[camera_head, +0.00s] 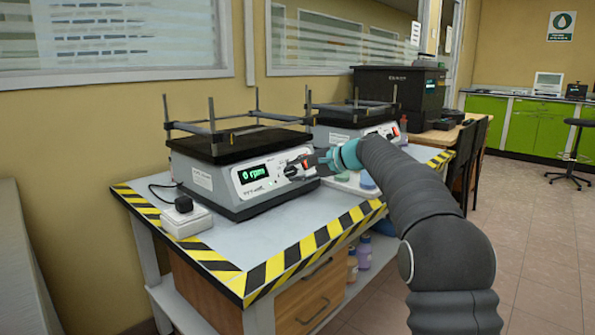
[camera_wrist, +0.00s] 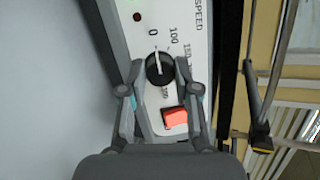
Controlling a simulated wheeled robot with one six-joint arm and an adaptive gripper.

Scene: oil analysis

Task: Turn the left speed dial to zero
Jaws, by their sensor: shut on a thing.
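The left shaker (camera_head: 212,182) stands on the table, and its green display (camera_head: 253,173) reads 0 rpm. Its black speed dial (camera_wrist: 158,71) shows in the wrist view, with a white pointer line aimed at about the 0 mark. My gripper (camera_wrist: 160,78) has its two fingers on either side of the dial and is shut on it. In the head view, my gripper (camera_head: 308,163) reaches the shaker's front panel from the right and hides part of the dial area.
A red switch (camera_wrist: 174,116) sits beside the dial. A second shaker (camera_head: 340,132) stands behind. A white power socket (camera_head: 186,219) lies left on the table (camera_head: 235,243), which has a striped edge. Bottles (camera_head: 364,252) stand on the lower shelf.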

